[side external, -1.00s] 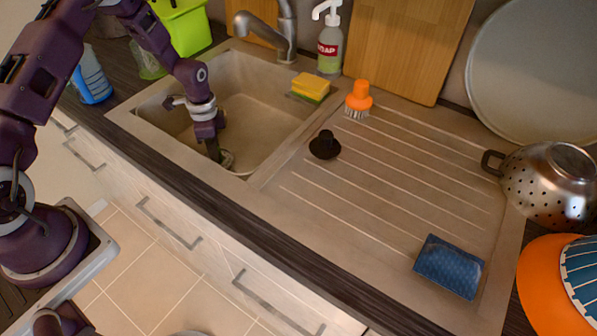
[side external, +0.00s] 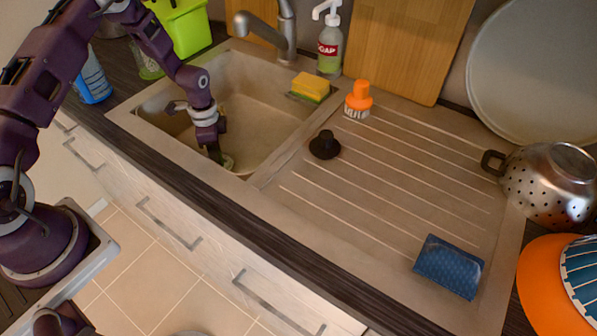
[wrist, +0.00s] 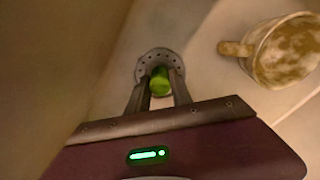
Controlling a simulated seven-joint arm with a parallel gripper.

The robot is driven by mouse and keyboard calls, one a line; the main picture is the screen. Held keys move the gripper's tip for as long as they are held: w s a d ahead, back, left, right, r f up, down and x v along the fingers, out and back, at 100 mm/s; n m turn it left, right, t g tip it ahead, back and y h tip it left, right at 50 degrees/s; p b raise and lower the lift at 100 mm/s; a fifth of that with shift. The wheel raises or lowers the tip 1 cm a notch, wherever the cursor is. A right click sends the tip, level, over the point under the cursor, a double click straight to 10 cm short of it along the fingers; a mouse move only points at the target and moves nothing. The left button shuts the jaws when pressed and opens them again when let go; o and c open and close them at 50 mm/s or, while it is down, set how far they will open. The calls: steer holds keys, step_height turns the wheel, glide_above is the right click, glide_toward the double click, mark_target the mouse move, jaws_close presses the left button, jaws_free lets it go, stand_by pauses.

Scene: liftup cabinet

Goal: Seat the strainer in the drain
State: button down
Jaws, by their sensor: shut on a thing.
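The strainer is a round grey metal disc (wrist: 150,59) with small holes around its rim and a green knob (wrist: 160,84). My gripper (wrist: 160,76) is shut on the green knob, with one dark finger on each side. In the side view my gripper (side external: 217,156) reaches down inside the sink basin near its front right corner, and the strainer (side external: 229,161) shows partly below the fingers. The strainer is close to the basin floor; I cannot tell whether it touches it. The drain cannot be made out in either view.
A dirty mug (wrist: 285,50) is in the basin beside the strainer. Basin walls (side external: 262,150) stand close to my gripper. A yellow sponge (side external: 311,86), an orange brush (side external: 358,98) and a black stopper (side external: 324,146) are to the right. The faucet (side external: 284,30) is behind.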

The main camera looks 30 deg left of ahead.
steer(key=shift+f, duration=0.15)
steer(key=c, duration=1.1)
jaws_free()
steer(key=shift+c, duration=1.2)
steer(key=shift+r, duration=1)
steer(key=shift+r, duration=2.5)
